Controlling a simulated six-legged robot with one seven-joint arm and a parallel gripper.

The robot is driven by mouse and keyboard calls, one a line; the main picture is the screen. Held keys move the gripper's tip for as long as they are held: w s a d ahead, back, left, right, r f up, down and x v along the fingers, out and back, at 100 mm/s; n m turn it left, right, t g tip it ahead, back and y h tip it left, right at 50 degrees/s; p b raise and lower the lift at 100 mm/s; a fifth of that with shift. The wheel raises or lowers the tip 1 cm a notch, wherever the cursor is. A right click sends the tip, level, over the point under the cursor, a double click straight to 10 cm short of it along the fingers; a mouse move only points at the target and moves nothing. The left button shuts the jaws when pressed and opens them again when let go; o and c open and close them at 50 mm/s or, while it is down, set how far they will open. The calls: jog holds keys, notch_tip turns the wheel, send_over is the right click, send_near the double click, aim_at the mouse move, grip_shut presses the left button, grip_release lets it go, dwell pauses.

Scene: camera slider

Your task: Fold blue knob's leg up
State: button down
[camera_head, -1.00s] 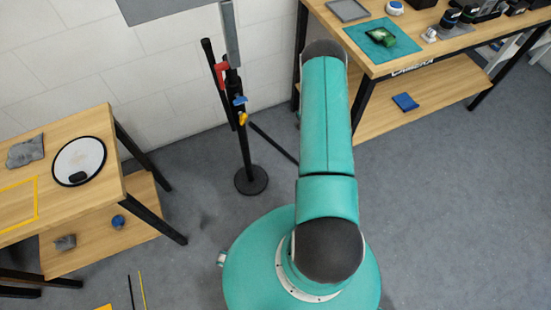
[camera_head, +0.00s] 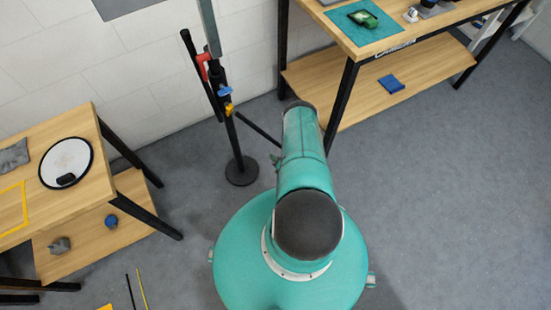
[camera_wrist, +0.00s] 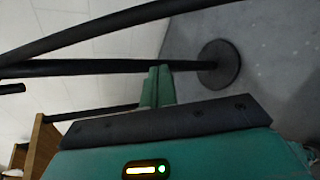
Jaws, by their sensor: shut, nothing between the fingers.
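A black stand with a round foot (camera_head: 242,171) stands before the white wall. Its upright pole (camera_head: 231,135) carries a red knob (camera_head: 203,66), a blue knob (camera_head: 225,92) and a yellow knob (camera_head: 229,109). One black leg (camera_head: 193,60) lies steeply along the upper left side; another leg (camera_head: 260,131) slants down to the right. I cannot tell which leg is the blue knob's. In the wrist view my gripper (camera_wrist: 159,75) is shut and empty, its tips at the pole (camera_wrist: 110,68), near the round foot (camera_wrist: 219,64). Contact is unclear. The knobs are outside the wrist view.
A wooden table (camera_head: 100,173) with a white disc stands at the left. A workbench (camera_head: 345,48) with a lower shelf (camera_head: 430,70) stands at the back right. Another black bar (camera_wrist: 130,18) crosses the top of the wrist view. Grey floor is clear at the right.

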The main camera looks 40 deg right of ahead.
aim_at(269, 138)
jog(key=w+d, duration=0.4)
jog(key=w, duration=0.1)
jog(key=shift+f, duration=0.3)
dwell(0.4)
